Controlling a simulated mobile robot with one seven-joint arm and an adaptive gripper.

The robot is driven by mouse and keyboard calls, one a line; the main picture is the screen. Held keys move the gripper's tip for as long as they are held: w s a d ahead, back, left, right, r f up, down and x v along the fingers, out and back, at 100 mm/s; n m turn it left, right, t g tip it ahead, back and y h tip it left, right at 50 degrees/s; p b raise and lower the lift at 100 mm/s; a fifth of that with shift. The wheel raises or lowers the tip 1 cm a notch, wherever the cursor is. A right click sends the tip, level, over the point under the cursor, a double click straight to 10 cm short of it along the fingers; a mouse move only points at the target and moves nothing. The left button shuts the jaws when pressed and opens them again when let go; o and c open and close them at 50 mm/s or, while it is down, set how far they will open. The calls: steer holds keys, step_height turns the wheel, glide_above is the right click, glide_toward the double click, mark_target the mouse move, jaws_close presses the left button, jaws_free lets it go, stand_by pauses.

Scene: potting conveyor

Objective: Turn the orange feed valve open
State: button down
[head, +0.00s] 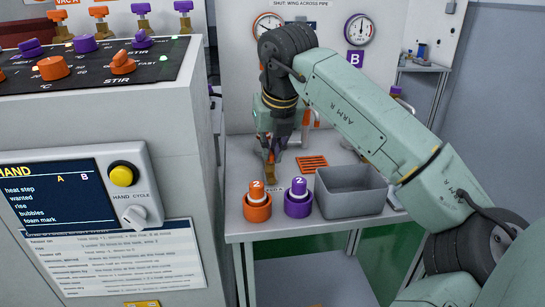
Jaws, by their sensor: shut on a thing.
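The orange feed valve (270,172) stands on the bench at its left part. A brass-coloured body shows below my fingertips, with some orange at its top. My gripper (273,150) points down over it and is shut on its top. The fingers hide most of the handle, so I cannot tell which way it is turned. A sign (300,4) on the back panel reads "SHUT: SWING ACROSS PIPE".
Orange (257,207) and purple (298,200) containers numbered 2 and a grey bin (350,191) stand along the bench front. An orange grate (312,163) lies behind. A tall control cabinet (185,120) bounds the left. Two gauges hang on the panel.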

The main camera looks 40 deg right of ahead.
steer(key=shift+a+f+m+b, duration=0.1)
steer(key=shift+m+b, duration=0.25)
steer(key=shift+m, duration=0.35)
steer(key=shift+h, duration=0.3)
steer(key=c, duration=1.7)
jaws_free()
steer(key=v, duration=0.7)
steer(key=shift+r, duration=0.35)
